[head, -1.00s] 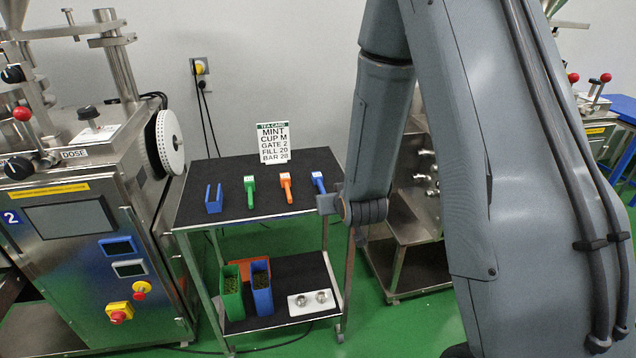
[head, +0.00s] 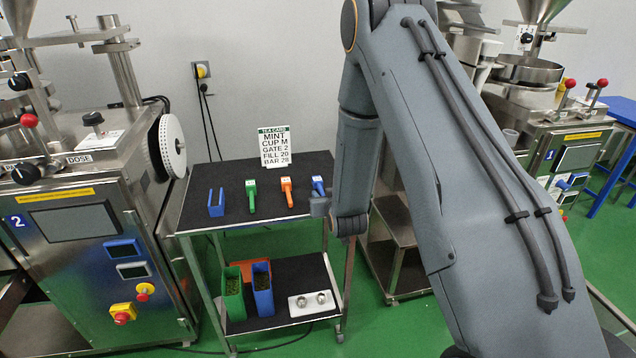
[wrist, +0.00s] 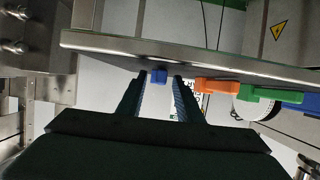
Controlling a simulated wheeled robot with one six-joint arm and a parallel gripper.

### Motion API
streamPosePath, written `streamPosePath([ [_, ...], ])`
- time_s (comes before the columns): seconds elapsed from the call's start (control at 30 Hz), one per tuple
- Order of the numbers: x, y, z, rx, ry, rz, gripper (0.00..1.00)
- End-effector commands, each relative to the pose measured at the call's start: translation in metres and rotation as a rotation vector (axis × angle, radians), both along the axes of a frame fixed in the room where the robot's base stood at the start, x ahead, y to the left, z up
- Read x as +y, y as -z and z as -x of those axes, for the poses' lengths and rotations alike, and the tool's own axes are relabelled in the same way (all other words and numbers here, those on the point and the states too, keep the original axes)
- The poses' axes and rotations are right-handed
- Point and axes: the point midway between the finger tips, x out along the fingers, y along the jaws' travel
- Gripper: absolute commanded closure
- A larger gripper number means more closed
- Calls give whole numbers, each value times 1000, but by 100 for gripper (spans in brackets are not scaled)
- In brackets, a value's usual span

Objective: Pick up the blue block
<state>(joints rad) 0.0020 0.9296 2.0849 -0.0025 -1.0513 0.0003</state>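Two blue items are on the cart's black top: a blue U-shaped piece (head: 216,202) at the left and a small blue-handled item (head: 318,185) with a pale tag at the right, partly beside my wrist. I cannot tell from the head view which is called a block. In the wrist view my gripper (wrist: 159,78) is open, its two dark fingers apart. A small blue block end (wrist: 158,76) shows between the fingertips with a gap on each side, apparently untouched. Another blue piece (wrist: 292,97) shows at the right edge of the wrist view.
Green (head: 251,195) and orange (head: 287,191) handled items lie between the blue ones. A tea card (head: 275,146) stands behind them. The lower shelf holds green (head: 233,294) and blue (head: 262,290) bins. Machine 2 (head: 70,220) stands close on the left.

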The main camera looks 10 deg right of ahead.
Motion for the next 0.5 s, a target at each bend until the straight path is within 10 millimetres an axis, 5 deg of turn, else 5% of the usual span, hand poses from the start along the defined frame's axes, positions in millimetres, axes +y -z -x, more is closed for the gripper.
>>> streamPosePath([
  [0.3,0,3,-5,0,0,0,67],
  [0.5,0,3,-5,0,0,0,99],
])
